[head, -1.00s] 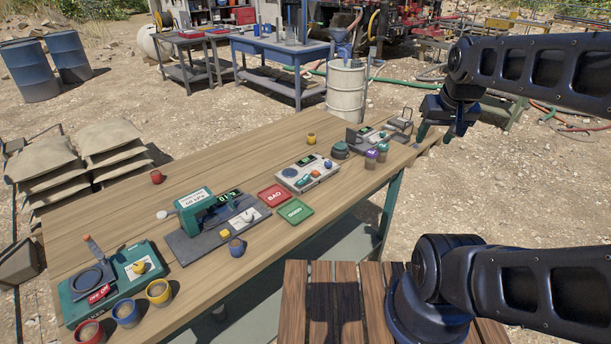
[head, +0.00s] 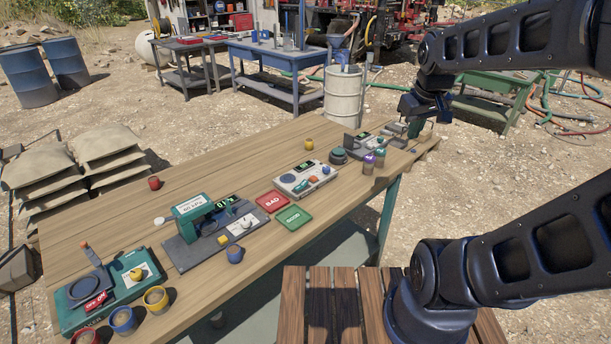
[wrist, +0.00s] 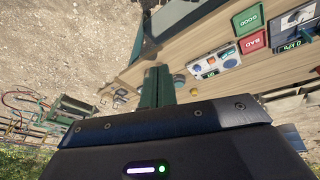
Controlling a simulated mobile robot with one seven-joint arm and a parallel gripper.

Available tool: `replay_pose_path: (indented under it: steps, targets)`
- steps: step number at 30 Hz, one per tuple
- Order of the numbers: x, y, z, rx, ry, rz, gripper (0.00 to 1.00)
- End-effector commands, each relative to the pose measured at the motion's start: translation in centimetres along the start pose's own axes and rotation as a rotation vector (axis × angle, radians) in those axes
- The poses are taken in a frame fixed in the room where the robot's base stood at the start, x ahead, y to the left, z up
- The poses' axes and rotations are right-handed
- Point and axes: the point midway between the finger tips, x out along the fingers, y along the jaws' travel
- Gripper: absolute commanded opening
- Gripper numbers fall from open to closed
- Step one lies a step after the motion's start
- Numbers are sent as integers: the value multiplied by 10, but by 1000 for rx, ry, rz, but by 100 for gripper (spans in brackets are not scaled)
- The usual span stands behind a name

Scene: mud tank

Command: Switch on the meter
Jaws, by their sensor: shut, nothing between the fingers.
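A pale grey box with a small display and coloured knobs (head: 305,179), which looks like the meter, sits mid-table; it shows in the wrist view (wrist: 213,63) too. Its display looks lit there, but I cannot read it. Other devices with displays stand nearby, so I cannot be sure which one is the meter. My gripper (head: 415,129) is in the air near the far right end of the table, well apart from the grey box. Its green fingers (wrist: 155,88) are shut and empty in the wrist view.
A green press-like device (head: 193,209) and a green device with a dial (head: 122,290) stand to the left. Red BAD (head: 271,201) and green GOOD (head: 293,217) plates lie beside the grey box.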

Motion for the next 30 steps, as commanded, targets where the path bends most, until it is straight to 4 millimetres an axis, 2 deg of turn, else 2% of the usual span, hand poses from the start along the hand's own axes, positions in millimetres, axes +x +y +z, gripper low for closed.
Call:
replay_pose_path:
  steps: [3, 14, 30]
  targets:
    - [9, -6, -22, -129, -32, -13, 0]
    - [41, -32, -80, -523, -102, -87, 0]
    - [106, -86, -157, -1102, -129, -283, 0]
